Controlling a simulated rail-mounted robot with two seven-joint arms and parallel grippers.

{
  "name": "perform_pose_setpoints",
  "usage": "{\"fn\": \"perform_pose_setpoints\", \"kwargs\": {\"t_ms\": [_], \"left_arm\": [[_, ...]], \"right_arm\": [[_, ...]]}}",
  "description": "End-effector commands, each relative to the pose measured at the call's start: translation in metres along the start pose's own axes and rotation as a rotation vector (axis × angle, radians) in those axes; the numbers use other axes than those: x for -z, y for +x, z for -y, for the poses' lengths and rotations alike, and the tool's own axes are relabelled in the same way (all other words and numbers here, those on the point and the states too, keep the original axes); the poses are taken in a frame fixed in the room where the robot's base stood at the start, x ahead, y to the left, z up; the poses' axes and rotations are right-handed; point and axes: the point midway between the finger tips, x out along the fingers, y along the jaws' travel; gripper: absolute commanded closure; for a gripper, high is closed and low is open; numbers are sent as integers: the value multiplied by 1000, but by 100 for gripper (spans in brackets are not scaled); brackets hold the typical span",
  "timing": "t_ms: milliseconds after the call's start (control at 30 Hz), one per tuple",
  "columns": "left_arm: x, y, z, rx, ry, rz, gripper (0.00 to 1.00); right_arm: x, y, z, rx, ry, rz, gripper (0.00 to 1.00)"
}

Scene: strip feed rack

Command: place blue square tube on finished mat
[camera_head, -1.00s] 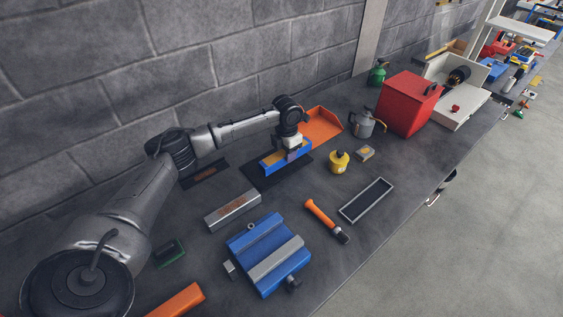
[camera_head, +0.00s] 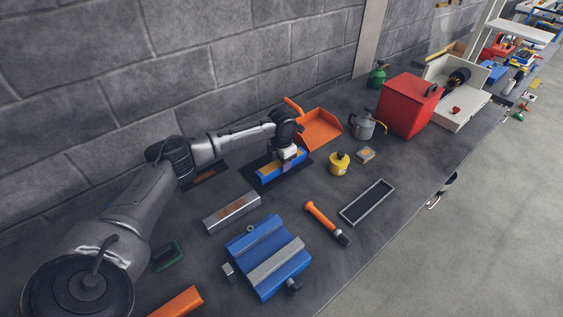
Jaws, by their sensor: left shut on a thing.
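The blue square tube (camera_head: 268,176) has an orange-brown strip on top and lies lengthwise over a black mat (camera_head: 301,169) near the wall. My left gripper (camera_head: 287,164) comes down on the tube from above and is shut on it, right of its middle. The tube looks level and on or very close to the mat; I cannot tell if it touches. The gripper hides part of the tube. My right gripper is not in view.
An orange dustpan (camera_head: 319,130) lies just behind the gripper. A yellow pot (camera_head: 339,164) stands to the right.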

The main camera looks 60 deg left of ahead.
Motion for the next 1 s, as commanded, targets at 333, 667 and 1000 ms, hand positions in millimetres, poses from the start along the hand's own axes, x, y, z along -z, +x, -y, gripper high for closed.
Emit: {"fn": "perform_pose_setpoints", "kwargs": {"t_ms": [333, 667, 1000], "left_arm": [[0, 3, 0, 0, 0, 0, 40], [0, 2, 0, 0, 0, 0, 32], [-1, -47, 0, -1, 1, 4, 32]], "right_arm": [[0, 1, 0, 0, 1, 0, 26], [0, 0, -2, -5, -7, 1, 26], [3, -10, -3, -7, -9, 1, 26]]}}
